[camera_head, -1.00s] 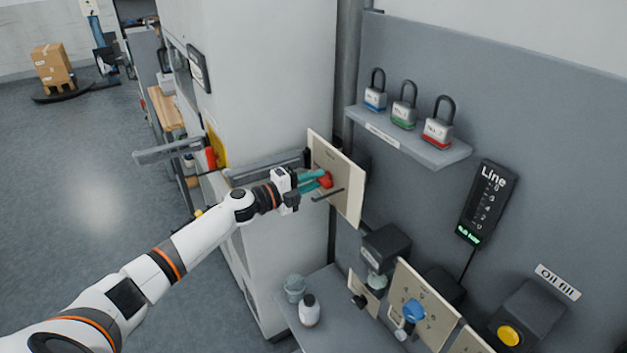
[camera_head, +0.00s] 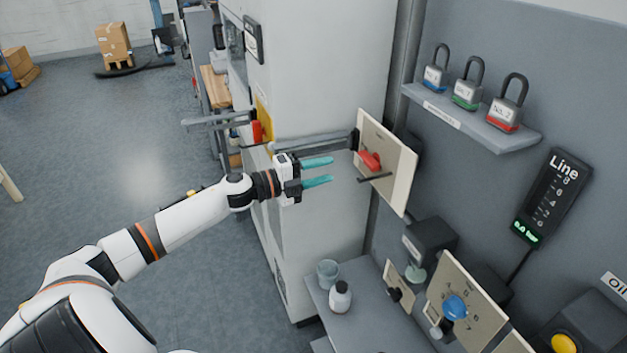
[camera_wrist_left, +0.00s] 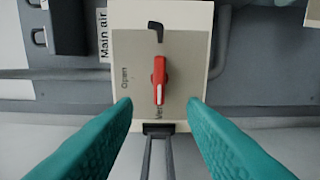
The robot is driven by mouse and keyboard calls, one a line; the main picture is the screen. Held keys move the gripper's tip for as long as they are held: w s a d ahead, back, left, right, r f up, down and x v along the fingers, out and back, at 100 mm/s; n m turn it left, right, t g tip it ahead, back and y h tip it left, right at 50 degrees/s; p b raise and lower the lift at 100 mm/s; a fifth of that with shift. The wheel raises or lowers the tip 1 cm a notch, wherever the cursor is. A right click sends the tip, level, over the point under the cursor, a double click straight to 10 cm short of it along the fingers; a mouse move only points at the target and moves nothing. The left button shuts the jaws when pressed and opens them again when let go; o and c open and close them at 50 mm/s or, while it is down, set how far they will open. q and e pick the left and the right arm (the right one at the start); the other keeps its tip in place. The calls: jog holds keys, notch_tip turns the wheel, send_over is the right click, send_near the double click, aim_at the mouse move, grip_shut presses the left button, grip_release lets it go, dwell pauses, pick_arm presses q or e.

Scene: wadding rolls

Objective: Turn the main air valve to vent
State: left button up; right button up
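The main air valve is a red handle (camera_head: 370,161) on a cream plate (camera_head: 401,168) at the right end of the pipe. In the left wrist view the red handle (camera_wrist_left: 159,80) stands upright in the picture, its pale-striped end down beside a partly hidden label starting "Ve". The "Open" label (camera_wrist_left: 125,78) is left of it, and a "Main air" label (camera_wrist_left: 103,35) is further left. My left gripper (camera_head: 317,171) is open and empty, apart from the handle and to its left in the head view. My right gripper is not in view.
A shelf (camera_head: 470,118) with three padlocks is at upper right. The "Line" display (camera_head: 545,198) hangs below it. A blue knob (camera_head: 455,307), a yellow button (camera_head: 564,344) and a white bottle (camera_head: 340,297) are lower. A dark bar (camera_head: 374,178) sticks out from the valve plate.

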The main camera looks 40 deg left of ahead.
pick_arm(q)
jog(key=shift+v, duration=1)
jog(key=s+a+f+n+y, duration=0.1)
jog(key=a+f+n+y, duration=0.25)
jog(key=f, duration=0.65)
jog(key=s+a+f+n+y, duration=0.1)
jog(key=a+f+n+y, duration=0.3)
jog(key=f, duration=0.5)
jog(key=s+d+f+n+g+y+b, duration=0.15)
jog(key=s+f+n, duration=0.3)
jog(key=f, duration=0.65)
jog(key=s+d+f+n+g+y, duration=0.1)
jog(key=s+f+n+g, duration=0.3)
jog(key=f, duration=0.6)
jog(key=s+d+f+n+g, duration=0.15)
jog(key=s+d+f, duration=0.25)
jog(key=s+f, duration=0.45)
jog(key=s+d+f+n+g, duration=0.1)
jog(key=s+d+f+g, duration=0.15)
jog(key=s+f, duration=0.55)
jog(key=s+d+f+n+g, duration=0.1)
jog(key=s+d+f+g, duration=0.1)
jog(key=s+d, duration=0.5)
jog(key=s+d+f+n+g+h, duration=0.1)
jog(key=s+d+f, duration=0.4)
jog(key=s, duration=0.8)
jog(key=shift+s+d+f+n+g+b, duration=0.3)
jog(key=shift+s+d+n+g, duration=0.15)
jog(key=shift+d+g, duration=0.6)
